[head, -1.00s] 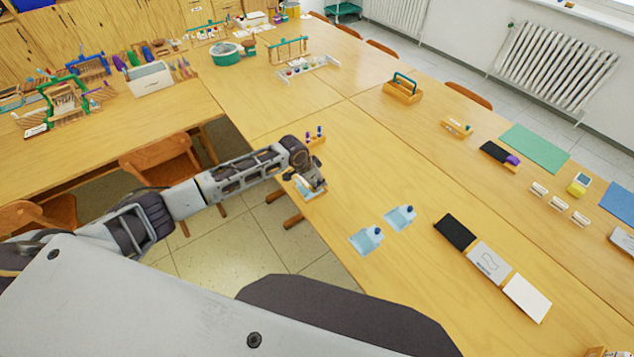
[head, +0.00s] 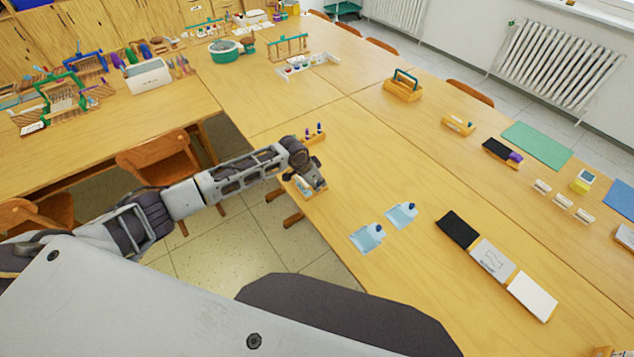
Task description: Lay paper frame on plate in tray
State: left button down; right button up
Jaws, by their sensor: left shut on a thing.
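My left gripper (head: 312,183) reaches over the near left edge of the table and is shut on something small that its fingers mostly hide. Under and beside it is a small wooden tray (head: 316,195), partly covered by the gripper. A pale bluish-white piece (head: 303,186) shows at the fingers, over the tray. I cannot tell whether this is the paper frame or the plate, nor whether it touches the tray. My right gripper is not in view.
Two light blue sheets with bottles (head: 367,237) (head: 402,214) lie right of the gripper. A black pad (head: 457,229), a grey card with a line drawing (head: 492,258) and a white block (head: 532,296) lie further right. A wooden bottle holder (head: 313,135) stands just behind the gripper.

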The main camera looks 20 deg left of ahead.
pick_arm(q)
jog(key=shift+f+b, duration=0.95)
jog(key=shift+f, duration=1.05)
dwell(0.8)
jog(key=shift+f+p, duration=0.15)
jog(key=shift+p, duration=0.15)
dwell(0.8)
jog(key=shift+a+f+p, duration=0.1)
jog(key=shift+p, duration=0.35)
dwell(0.8)
